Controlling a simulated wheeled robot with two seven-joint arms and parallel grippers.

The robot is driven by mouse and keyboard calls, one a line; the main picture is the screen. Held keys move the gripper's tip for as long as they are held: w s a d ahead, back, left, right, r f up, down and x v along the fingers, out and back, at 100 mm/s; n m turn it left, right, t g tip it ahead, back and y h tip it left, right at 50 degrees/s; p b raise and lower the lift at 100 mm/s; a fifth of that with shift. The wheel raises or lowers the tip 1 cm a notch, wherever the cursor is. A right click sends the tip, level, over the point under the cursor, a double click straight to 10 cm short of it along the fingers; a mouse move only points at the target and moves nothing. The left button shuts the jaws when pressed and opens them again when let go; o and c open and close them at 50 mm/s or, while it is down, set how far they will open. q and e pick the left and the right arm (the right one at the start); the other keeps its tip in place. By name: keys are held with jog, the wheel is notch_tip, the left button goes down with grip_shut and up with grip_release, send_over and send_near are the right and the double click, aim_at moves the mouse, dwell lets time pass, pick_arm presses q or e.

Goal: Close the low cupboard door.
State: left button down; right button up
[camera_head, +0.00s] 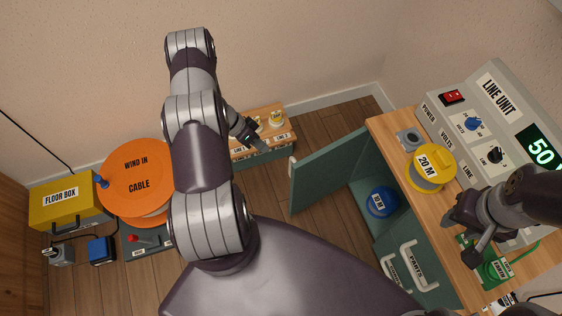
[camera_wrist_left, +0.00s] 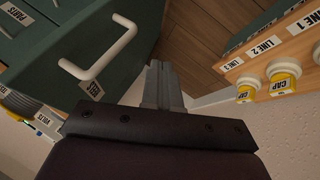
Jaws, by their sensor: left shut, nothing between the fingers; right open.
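The low cupboard door (camera_head: 330,170) is green and stands wide open, swung out from the bench. Its white handle (camera_head: 292,167) is at its left edge. The open cupboard shows a blue 10 M reel (camera_head: 382,202) inside. My left gripper (camera_head: 256,140) is shut and empty, left of the door and apart from it, near the line box. In the left wrist view its closed fingers (camera_wrist_left: 163,85) lie beside a green panel with a white handle (camera_wrist_left: 100,55), which looks like the door. My right gripper (camera_head: 465,228) is open above the bench top at the right.
The line box (camera_head: 262,152) with yellow caps stands by the wall. An orange cable drum (camera_head: 140,180) and yellow floor box (camera_head: 65,202) are at the left. A yellow 20 M reel (camera_head: 432,165) and line unit (camera_head: 490,110) are on the bench. Wooden floor (camera_head: 345,118) shows behind the door.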

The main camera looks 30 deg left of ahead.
pick_arm(q)
jog(key=d+f+b, duration=0.2)
jog(key=d+f, duration=0.3)
jog(key=d, duration=0.2)
jog(key=shift+d+f, duration=0.15)
jog(key=shift+d, duration=0.15)
